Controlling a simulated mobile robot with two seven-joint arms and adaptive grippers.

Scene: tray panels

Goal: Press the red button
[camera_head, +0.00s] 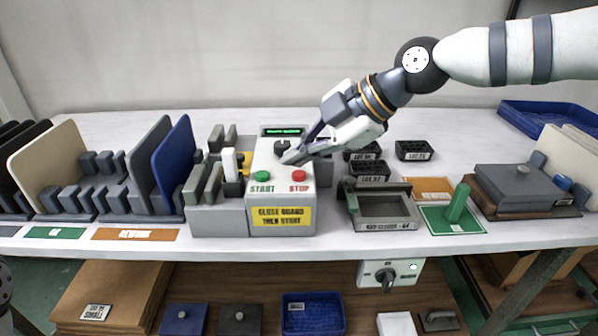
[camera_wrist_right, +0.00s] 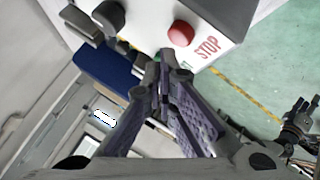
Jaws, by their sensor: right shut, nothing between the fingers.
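The red button (camera_head: 299,175) is a round cap above the word STOP on the sloped top of a grey control box (camera_head: 253,215). In the right wrist view the red button (camera_wrist_right: 181,33) is just above and right of the fingertips. A green button (camera_head: 262,176) sits left of it above START. My right gripper (camera_head: 290,158) is shut and empty, tilted down over the box top, behind the red button in the head view. Its fingertips (camera_wrist_right: 165,62) appear apart from the red button. A dark jaw-like part at the right wrist view's lower right looks like my left gripper (camera_wrist_right: 298,125); its opening is unclear.
A dark knob (camera_head: 281,147) and a lit display (camera_head: 283,132) are on the box. Upright panels in racks (camera_head: 175,165) stand to the left. A grey frame fixture (camera_head: 385,208) and a green-handled plate (camera_head: 456,212) stand to the right. Black bins (camera_head: 370,171) lie behind.

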